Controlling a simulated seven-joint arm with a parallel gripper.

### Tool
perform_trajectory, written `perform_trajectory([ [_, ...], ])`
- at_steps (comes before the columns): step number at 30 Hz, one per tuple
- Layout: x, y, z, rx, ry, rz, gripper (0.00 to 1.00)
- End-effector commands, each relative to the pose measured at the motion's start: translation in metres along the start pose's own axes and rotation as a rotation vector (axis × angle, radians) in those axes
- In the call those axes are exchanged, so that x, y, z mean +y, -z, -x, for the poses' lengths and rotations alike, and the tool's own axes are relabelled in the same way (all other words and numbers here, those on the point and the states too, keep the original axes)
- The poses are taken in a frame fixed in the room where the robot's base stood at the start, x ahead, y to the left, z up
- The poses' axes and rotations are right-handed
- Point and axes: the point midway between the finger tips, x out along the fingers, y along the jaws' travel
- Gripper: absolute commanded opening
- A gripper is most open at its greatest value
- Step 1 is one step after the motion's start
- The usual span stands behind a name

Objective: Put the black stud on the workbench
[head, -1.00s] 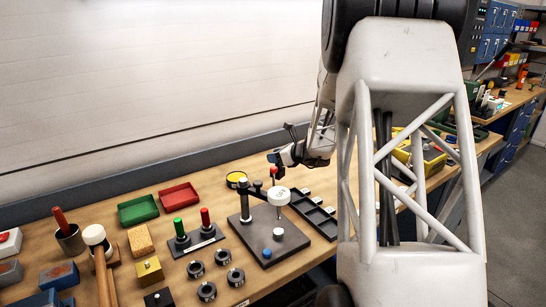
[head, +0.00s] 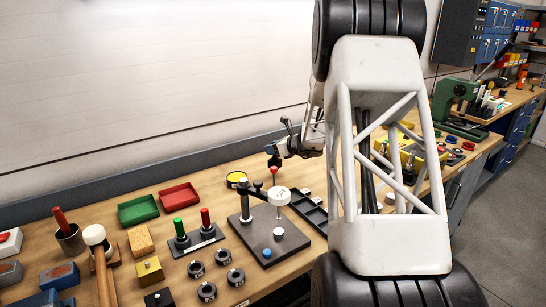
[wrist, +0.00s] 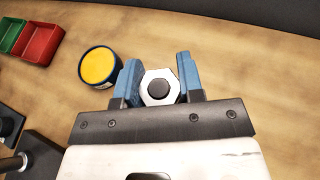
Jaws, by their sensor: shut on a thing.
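My gripper (wrist: 160,82) has its blue fingers closed on the sides of a white hexagonal piece with a round black centre, which I take to be the black stud (wrist: 159,89). In the wrist view, it is over the wooden workbench (wrist: 215,50), right of a round yellow-topped tin (wrist: 99,66). In the head view, my gripper (head: 273,157) is small, behind the gantry fixture (head: 268,238). The held piece cannot be made out clearly there, and its lower end is hidden in the wrist view.
A green tray (head: 138,210) and a red tray (head: 180,195) stand left of the tin. A stand (head: 195,240) with green and red studs, several black rings, and a mallet (head: 95,236) are nearer. A black compartment tray (head: 308,210) is right. Bare wood lies around the tin.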

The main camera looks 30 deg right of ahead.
Motion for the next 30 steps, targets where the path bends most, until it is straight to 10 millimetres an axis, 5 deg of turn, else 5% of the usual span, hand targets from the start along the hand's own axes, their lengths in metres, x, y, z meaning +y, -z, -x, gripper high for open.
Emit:
perform_trajectory([
  [15, 0.0, 0.029, -0.012, -0.001, 0.0, 0.0, 0.0],
  [30, 0.0, 0.035, -0.014, -0.001, 0.0, 0.0, 0.0],
])
